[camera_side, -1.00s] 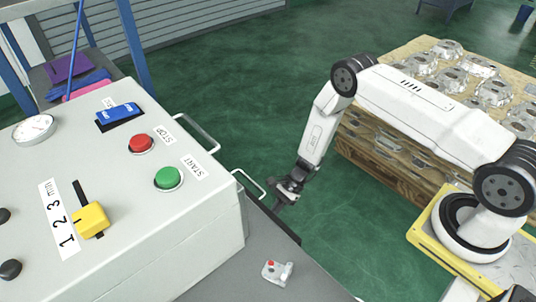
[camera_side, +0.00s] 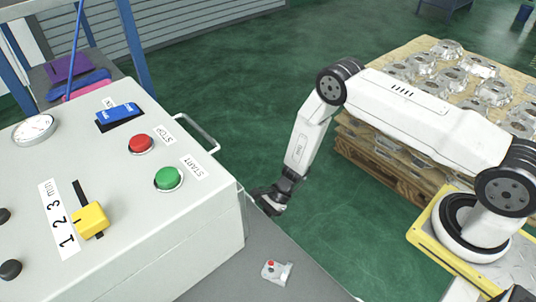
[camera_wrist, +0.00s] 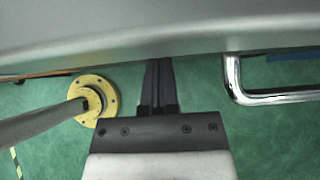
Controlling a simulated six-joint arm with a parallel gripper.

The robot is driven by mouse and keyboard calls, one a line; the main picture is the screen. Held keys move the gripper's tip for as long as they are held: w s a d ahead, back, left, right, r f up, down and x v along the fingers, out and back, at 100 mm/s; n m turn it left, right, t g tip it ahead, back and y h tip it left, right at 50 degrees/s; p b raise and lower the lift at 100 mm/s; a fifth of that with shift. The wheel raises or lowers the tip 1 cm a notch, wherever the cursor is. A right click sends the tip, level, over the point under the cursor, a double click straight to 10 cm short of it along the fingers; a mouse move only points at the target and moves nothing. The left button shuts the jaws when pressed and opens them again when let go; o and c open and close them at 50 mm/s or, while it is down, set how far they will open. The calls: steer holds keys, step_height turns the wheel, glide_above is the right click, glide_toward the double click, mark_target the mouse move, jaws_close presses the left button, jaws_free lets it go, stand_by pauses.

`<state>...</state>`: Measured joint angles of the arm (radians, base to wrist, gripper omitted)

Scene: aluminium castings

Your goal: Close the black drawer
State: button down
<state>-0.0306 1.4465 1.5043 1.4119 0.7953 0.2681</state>
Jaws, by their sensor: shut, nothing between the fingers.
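My gripper (camera_side: 268,200) is at the edge of the grey worktop, just right of the control box, with its fingers shut and empty. In the wrist view its dark fingers (camera_wrist: 158,85) are together, their tips at the lower edge of a grey surface. A chrome handle (camera_wrist: 272,97) sticks out to the right of the fingers, apart from them; I cannot tell whether it belongs to the drawer. The black drawer cannot be clearly made out in either current view; its front is hidden by the worktop, the box or my gripper.
The grey control box (camera_side: 130,230) with red and green buttons stands left of my gripper. A pallet of castings (camera_side: 410,140) stands behind my arm. Green floor (camera_side: 240,90) is open between them.

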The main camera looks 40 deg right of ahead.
steer(key=shift+a, duration=0.4)
steer(key=shift+d, duration=0.1)
steer(key=d+f+v, duration=0.2)
steer(key=v, duration=1.1)
steer(key=shift+d, duration=0.25)
